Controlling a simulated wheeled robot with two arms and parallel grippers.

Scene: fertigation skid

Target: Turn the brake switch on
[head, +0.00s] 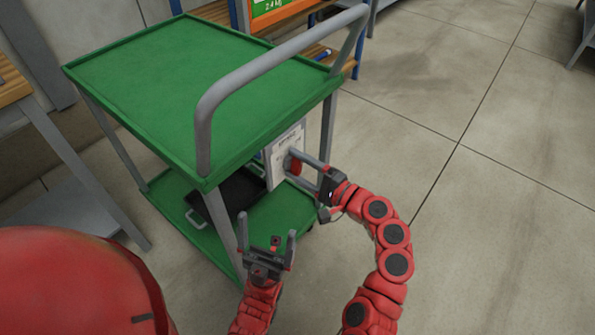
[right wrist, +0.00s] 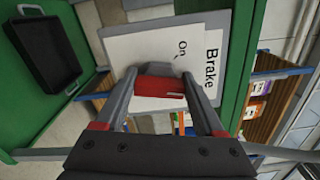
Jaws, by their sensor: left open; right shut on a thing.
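The brake switch is a pale panel (head: 276,172) on the end of the green cart, below its grey handle. In the right wrist view the panel (right wrist: 212,30) bears the words "Brake" and "On". A red knob (right wrist: 160,87) sticks out of it, and "On" is printed near the knob. My right gripper (head: 291,165) is shut on the red knob, one finger on each side of it. The knob's pointing direction is hard to tell. My left gripper (head: 266,226) is open and empty, fingers upward, in front of the cart's near leg.
The green cart top (head: 165,75) is empty. A black tray (head: 228,194) lies on the lower shelf; it also shows in the right wrist view (right wrist: 45,50). The grey handle (head: 270,62) arches above the panel. Wooden shelving stands behind. The floor to the right is clear.

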